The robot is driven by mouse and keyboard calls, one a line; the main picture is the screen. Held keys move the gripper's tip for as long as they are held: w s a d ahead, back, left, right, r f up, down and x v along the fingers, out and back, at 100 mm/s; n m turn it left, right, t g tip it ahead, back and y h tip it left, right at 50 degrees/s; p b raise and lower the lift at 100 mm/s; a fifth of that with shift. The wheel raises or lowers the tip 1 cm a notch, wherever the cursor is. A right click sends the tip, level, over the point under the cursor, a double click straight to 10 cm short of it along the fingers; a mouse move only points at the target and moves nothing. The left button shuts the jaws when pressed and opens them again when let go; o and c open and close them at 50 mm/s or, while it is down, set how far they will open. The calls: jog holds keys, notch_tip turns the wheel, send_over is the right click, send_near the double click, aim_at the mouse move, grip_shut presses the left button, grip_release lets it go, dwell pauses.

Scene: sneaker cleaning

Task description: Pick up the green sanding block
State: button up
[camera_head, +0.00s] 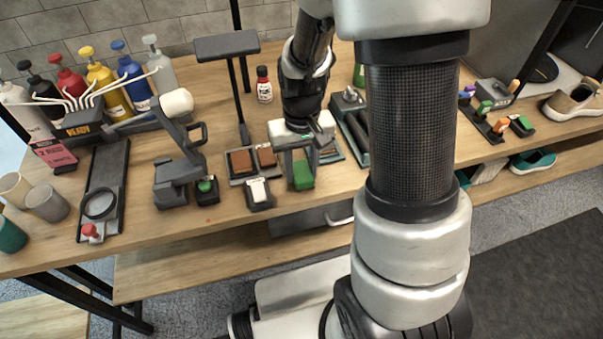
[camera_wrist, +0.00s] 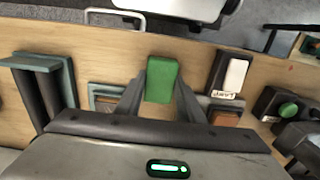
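The green sanding block (camera_head: 303,175) is near the front edge of the wooden workbench, under my gripper (camera_head: 300,168). In the wrist view the green block (camera_wrist: 162,79) sits between the two dark fingers of my gripper (camera_wrist: 161,85). The fingers lie along its left and right sides and look to be touching it. From these frames I cannot tell whether the block is resting on something or lifted.
A tray (camera_head: 236,181) with brown blocks stands close beside the gripper. A switch box with a white rocker (camera_head: 258,191) and a green-button box (camera_head: 206,188) are to the left. Bottles (camera_head: 103,82) stand at the back left. A lamp post (camera_head: 238,95) rises behind.

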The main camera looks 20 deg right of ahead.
aim_at(302, 170)
jog(key=shift+c, duration=1.4)
notch_tip(302, 170, up, 10)
jog(key=p, duration=0.2)
